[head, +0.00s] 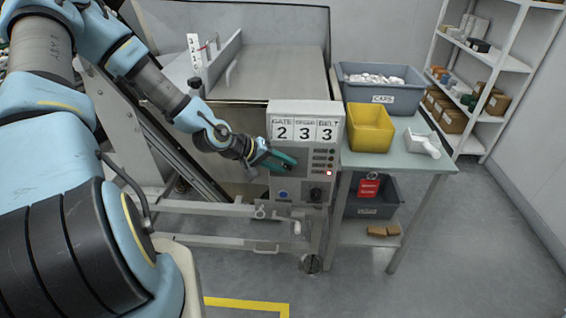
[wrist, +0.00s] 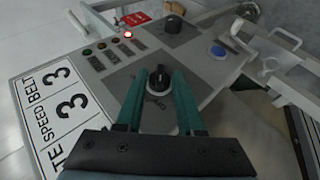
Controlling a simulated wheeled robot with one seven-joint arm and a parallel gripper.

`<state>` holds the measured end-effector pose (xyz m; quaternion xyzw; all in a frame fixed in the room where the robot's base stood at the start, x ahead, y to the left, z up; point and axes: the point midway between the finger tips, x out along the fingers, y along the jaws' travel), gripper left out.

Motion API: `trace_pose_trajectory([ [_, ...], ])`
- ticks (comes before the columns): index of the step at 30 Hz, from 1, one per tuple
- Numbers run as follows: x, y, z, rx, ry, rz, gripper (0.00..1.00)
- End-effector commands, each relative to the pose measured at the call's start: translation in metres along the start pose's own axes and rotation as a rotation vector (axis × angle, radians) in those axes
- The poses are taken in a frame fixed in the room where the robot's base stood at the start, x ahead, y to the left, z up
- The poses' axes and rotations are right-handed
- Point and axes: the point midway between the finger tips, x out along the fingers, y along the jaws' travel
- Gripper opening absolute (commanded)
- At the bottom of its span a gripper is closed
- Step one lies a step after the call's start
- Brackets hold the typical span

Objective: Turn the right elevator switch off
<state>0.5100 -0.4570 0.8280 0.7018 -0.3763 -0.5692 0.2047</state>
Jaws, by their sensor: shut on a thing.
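The grey control box (head: 335,148) stands in the middle of the head view, below number cards reading 2, 3, 3. My gripper (head: 291,163) reaches its front face from the left. In the wrist view the teal fingers of my gripper (wrist: 161,78) are shut on a black rotary knob (wrist: 159,80), one finger on each side. The knob is hidden by the gripper in the head view. A second black knob (head: 316,195) is low on the right of the box and also shows in the wrist view (wrist: 173,24). I cannot read which knob is the elevator switch.
A red lamp (wrist: 128,34) glows at the end of a lamp row. A blue button (head: 283,194) sits left of the second knob. A table with a yellow bin (head: 370,128) and a grey caps bin (head: 382,92) stands at right. The floor in front is clear.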

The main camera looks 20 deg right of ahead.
Motion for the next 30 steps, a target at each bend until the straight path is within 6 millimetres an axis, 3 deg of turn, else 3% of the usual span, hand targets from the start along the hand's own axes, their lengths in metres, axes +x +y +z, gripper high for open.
trace_pose_trajectory([
  [11, 0.0005, 0.0003, 0.0014, -0.001, -0.004, 0.004, 0.00],
  [12, 0.0005, 0.0003, 0.0015, -0.001, -0.004, 0.004, 0.38],
  [18, 0.0004, 0.0000, 0.0011, -0.001, -0.003, 0.003, 0.61],
  [20, 0.0004, -0.0001, 0.0010, -0.001, -0.002, 0.003, 0.66],
  [30, -0.0060, 0.0000, -0.0003, -0.001, 0.000, 0.002, 0.66],
])
